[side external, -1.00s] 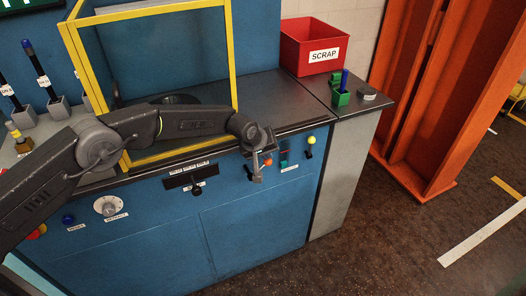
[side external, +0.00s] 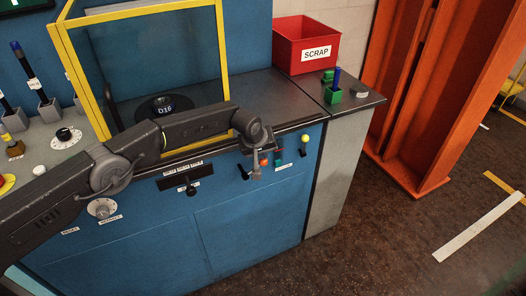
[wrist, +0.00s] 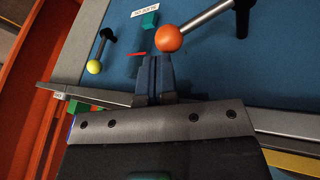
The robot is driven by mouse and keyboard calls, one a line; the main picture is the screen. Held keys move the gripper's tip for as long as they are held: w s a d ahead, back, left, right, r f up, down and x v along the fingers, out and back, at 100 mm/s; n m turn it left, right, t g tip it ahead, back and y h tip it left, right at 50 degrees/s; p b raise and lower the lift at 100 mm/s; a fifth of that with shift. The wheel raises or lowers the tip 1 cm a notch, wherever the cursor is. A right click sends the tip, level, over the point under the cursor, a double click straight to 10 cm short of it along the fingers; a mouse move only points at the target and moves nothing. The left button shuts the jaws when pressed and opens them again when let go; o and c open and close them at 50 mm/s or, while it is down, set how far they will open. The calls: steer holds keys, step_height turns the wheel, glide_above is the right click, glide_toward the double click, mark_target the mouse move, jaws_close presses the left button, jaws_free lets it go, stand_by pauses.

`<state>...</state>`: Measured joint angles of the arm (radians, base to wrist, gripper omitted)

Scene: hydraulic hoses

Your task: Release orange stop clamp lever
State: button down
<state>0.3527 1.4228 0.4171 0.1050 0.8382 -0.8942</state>
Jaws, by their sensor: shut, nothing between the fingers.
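The orange ball (wrist: 168,38) of the clamp lever sits on the end of a grey rod (wrist: 208,15), which runs up to the right to a black pivot in the wrist view. My gripper (wrist: 155,62) is shut and empty, its fingertips just below the ball in that picture. I cannot tell whether they touch it. In the side view, my gripper (side external: 256,174) is at the front panel, close to the orange ball (side external: 263,163), and partly hides the lever.
The yellow guard frame (side external: 226,60), worktop edge and red SCRAP bin (side external: 308,42) are above.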

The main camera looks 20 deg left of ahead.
steer(key=shift+r, duration=0.1)
steer(key=v, duration=1.3)
steer(key=shift+s+r, duration=0.15)
steer(key=shift+r, duration=0.15)
steer(key=s+a+r+m, duration=0.3)
steer(key=s+a+r, duration=1.25)
steer(key=r, duration=0.25)
steer(key=s+a+f+m, duration=0.1)
steer(key=s+a, duration=0.2)
steer(key=s, duration=0.8)
steer(key=s+a+f+m+y, duration=0.1)
steer(key=s+a+f, duration=0.1)
steer(key=s, duration=1)
steer(key=shift+s+a+f+m, duration=0.2)
steer(key=shift+s+a+m, duration=0.1)
steer(key=shift+a, duration=0.4)
